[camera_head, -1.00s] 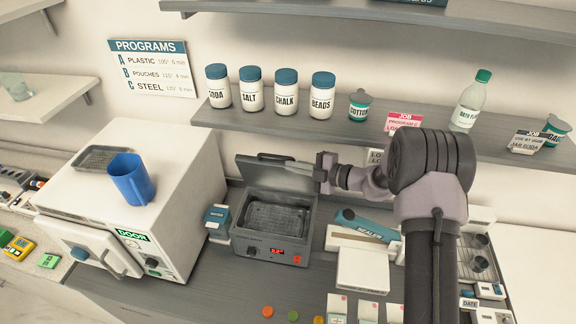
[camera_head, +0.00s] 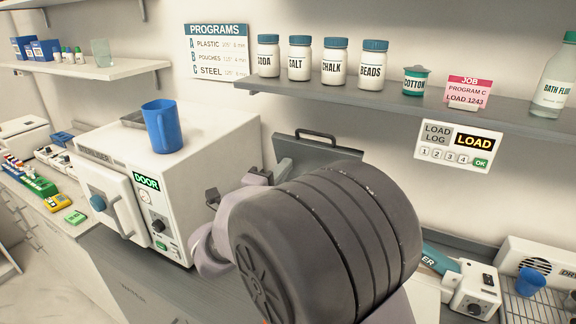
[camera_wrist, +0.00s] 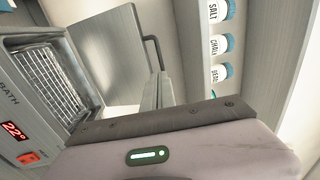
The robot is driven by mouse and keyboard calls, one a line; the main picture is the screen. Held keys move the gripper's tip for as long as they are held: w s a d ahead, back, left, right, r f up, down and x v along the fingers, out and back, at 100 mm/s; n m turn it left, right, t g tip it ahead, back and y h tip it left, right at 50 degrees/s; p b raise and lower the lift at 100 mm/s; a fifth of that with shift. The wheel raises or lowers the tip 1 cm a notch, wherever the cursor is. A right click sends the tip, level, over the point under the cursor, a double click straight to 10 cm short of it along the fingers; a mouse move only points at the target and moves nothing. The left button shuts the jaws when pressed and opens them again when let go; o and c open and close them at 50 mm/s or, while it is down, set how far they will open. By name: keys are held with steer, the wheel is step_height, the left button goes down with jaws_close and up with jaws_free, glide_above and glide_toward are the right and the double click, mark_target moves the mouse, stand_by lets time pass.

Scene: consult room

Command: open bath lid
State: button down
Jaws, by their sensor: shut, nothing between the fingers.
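The bath lid (camera_head: 320,152) stands raised, its dark handle (camera_head: 318,133) along the top edge. My arm hides the bath body and the lid's lower part in the head view. In the wrist view the lid (camera_wrist: 108,55) is swung up from the grey bath (camera_wrist: 88,112), whose basin with a mesh tray is uncovered. The handle also shows there (camera_wrist: 153,48). My gripper (camera_wrist: 160,88) is shut and empty, close to the lid's handle side. I cannot tell whether it touches the lid.
A white door-fronted machine (camera_head: 220,140) with a blue cup (camera_head: 162,127) on top stands left of the bath. A shelf (camera_head: 400,104) with several labelled jars runs above. A load log panel (camera_head: 458,143) is on the wall at right.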

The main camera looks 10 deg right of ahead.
mark_target(313, 134)
steer(key=p+x, duration=0.1)
steer(key=x, duration=1.2)
steer(key=shift+w+d, duration=0.25)
steer(key=shift+d, duration=0.1)
steer(key=w+d+r+p, duration=0.1)
steer(key=p, duration=0.1)
steer(key=w+r+g+p, duration=0.1)
steer(key=p, duration=0.2)
steer(key=w+d+r+g+p, duration=0.1)
steer(key=p, duration=0.1)
steer(key=shift+w+d+y+p, duration=0.35)
steer(key=shift+w+y+p, duration=0.05)
steer(key=shift+g+y, duration=0.3)
steer(key=shift+g, duration=0.2)
steer(key=p+x, duration=0.2)
steer(key=x, duration=0.3)
steer(key=shift+w+f, duration=0.1)
steer(key=shift+w, duration=0.15)
steer(key=shift+d, duration=0.15)
